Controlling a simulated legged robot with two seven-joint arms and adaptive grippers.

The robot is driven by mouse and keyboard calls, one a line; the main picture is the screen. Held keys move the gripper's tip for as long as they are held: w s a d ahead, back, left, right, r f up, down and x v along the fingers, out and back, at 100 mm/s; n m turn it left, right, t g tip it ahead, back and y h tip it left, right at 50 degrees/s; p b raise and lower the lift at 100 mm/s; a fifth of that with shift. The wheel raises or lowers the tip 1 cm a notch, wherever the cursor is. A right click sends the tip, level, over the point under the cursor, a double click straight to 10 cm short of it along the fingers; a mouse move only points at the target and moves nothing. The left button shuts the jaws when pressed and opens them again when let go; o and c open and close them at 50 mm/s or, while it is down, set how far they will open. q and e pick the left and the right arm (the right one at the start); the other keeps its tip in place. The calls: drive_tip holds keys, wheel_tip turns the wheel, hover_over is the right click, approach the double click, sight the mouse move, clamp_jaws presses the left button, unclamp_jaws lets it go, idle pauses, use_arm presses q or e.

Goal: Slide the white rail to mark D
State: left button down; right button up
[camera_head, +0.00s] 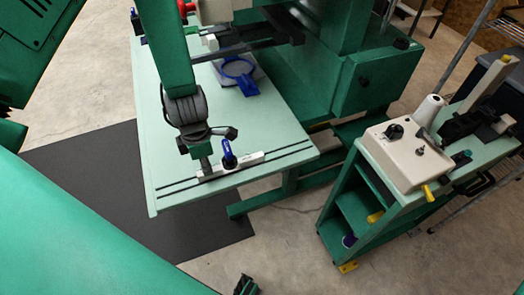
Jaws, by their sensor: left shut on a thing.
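The white rail (245,163) lies along the front of the pale green table (165,195), next to dark slots. A blue knob (228,154) stands upright on it. My left gripper (204,151) is above the rail's left part, shut on a short grey post that stands at the rail, left of the blue knob. The gripper's body partly hides the post and the table behind it. Mark D cannot be made out at this size.
A blue hoop (239,72) lies on a grey plate farther back. A green machine (345,70) stands behind the table. At the right, a green cart (350,205) carries a cream box (405,155) and a white spool (428,110). A small dark object (246,286) shows at the bottom edge.

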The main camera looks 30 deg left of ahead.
use_arm(q)
drive_tip(key=shift+w+a+r, duration=0.15)
drive_tip(key=shift+w+a, duration=0.05)
drive_tip(key=shift+a, duration=0.05)
idle(0.3)
drive_tip(key=c, duration=1.4)
unclamp_jaws()
drive_tip(key=shift+o, duration=0.2)
drive_tip(key=shift+s, duration=0.15)
drive_tip(key=shift+p, duration=0.3)
wheel_tip(320, 180, up, 6)
drive_tip(key=p, duration=0.5)
drive_tip(key=shift+s+d+p, duration=0.1)
drive_tip(key=shift+d+p, duration=0.05)
drive_tip(key=shift+p, duration=0.2)
drive_tip(key=shift+f, duration=0.2)
